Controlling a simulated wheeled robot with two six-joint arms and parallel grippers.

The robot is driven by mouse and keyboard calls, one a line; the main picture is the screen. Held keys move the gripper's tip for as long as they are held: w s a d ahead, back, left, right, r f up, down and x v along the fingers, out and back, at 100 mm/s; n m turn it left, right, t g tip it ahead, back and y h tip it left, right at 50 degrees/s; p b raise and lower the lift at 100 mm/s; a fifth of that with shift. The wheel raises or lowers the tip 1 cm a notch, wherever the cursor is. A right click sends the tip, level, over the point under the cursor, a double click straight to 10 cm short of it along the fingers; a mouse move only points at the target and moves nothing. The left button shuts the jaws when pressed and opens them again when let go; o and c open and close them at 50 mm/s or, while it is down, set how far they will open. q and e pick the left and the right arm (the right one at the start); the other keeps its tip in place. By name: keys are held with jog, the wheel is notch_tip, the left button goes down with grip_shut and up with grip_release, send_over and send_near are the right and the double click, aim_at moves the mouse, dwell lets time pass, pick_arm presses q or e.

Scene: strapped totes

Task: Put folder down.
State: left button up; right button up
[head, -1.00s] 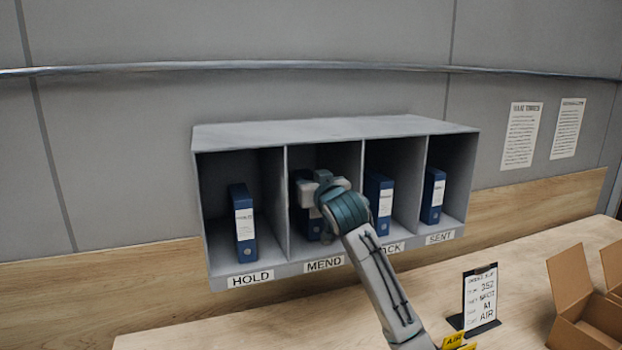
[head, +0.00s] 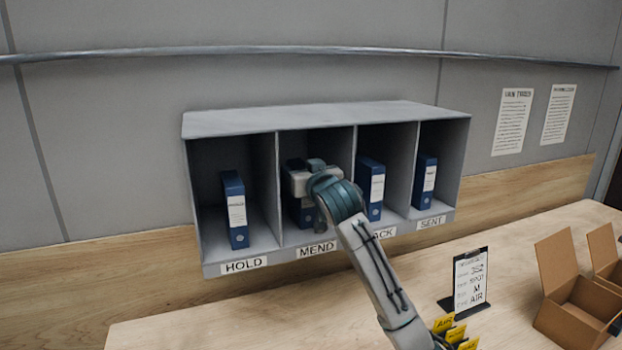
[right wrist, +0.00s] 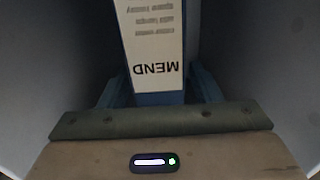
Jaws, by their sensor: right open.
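A blue folder (head: 305,216) stands upright in the MEND compartment of the grey shelf unit (head: 320,118). My right gripper (head: 302,190) is at that compartment and hides much of the folder in the head view. In the right wrist view the folder's white label (right wrist: 152,40) reads MEND upside down. The open fingers of the right gripper (right wrist: 158,92) lie on both sides of the folder's lower spine. Whether they touch it I cannot tell. My left gripper is not in view.
Other blue folders stand in the HOLD (head: 234,210), third (head: 371,190) and SENT (head: 425,180) compartments. Compartment walls are close on both sides of the right gripper. A clipboard sign (head: 470,282), yellow tags (head: 450,330) and open cardboard boxes (head: 568,305) are on the wooden table.

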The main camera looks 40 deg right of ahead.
jog(key=b+v, duration=0.3)
jog(key=v, duration=0.8)
jog(key=shift+s+b, duration=0.25)
jog(key=shift+b, duration=0.15)
jog(key=shift+a+f, duration=0.1)
